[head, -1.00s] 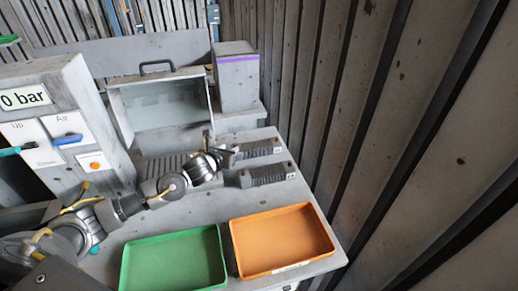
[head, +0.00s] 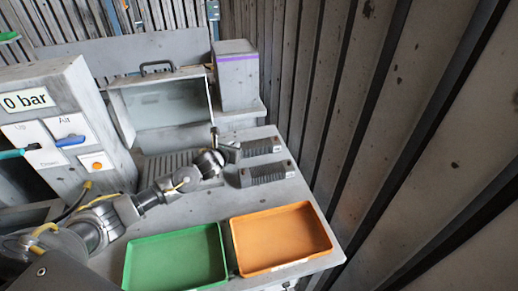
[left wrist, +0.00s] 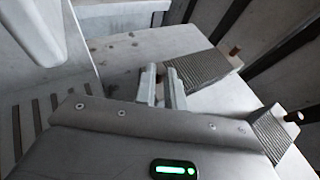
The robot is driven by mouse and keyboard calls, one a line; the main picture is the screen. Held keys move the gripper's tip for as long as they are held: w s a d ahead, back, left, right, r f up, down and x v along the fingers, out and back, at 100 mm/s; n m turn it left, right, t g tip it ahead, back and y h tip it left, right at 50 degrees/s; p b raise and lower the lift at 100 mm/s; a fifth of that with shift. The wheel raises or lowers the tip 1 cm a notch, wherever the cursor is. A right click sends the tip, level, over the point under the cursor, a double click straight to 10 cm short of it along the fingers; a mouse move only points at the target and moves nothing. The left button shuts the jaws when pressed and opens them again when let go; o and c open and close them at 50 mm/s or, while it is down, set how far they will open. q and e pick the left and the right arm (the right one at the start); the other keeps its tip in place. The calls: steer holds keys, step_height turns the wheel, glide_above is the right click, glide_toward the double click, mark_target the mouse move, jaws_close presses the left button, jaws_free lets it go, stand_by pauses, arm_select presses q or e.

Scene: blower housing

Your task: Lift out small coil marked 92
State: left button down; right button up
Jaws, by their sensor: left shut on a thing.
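Two grey ribbed blocks lie side by side on the bench, the far one (head: 262,146) and the near one (head: 268,173). Both also show in the left wrist view, the far one (left wrist: 205,72) and the near one (left wrist: 274,132). No number 92 is readable, so I cannot tell which is the small coil. My left gripper (head: 232,146) is at the left end of the far block. In the left wrist view its fingers (left wrist: 162,86) stand slightly apart against that end; what lies between them is mostly hidden. My right gripper is not in view.
A green tray (head: 176,287) and an orange tray (head: 281,269) stand at the front. Behind my arm is a housing with a raised, handled lid (head: 157,65). A grey box with a purple stripe (head: 237,59) stands behind. A control panel (head: 60,115) is left; a wall closes the right.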

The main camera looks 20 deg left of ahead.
arm_select(q)
steer(key=shift+r, duration=0.2)
steer(key=shift+s+r, duration=0.15)
steer(key=shift+s, duration=0.1)
steer(key=r+b+v, duration=0.1)
steer(key=b+v, duration=0.2)
steer(key=v, duration=1.2)
steer(key=shift+r+b, duration=0.3)
steer(key=shift+r, duration=0.05)
steer(key=shift+w, duration=0.2)
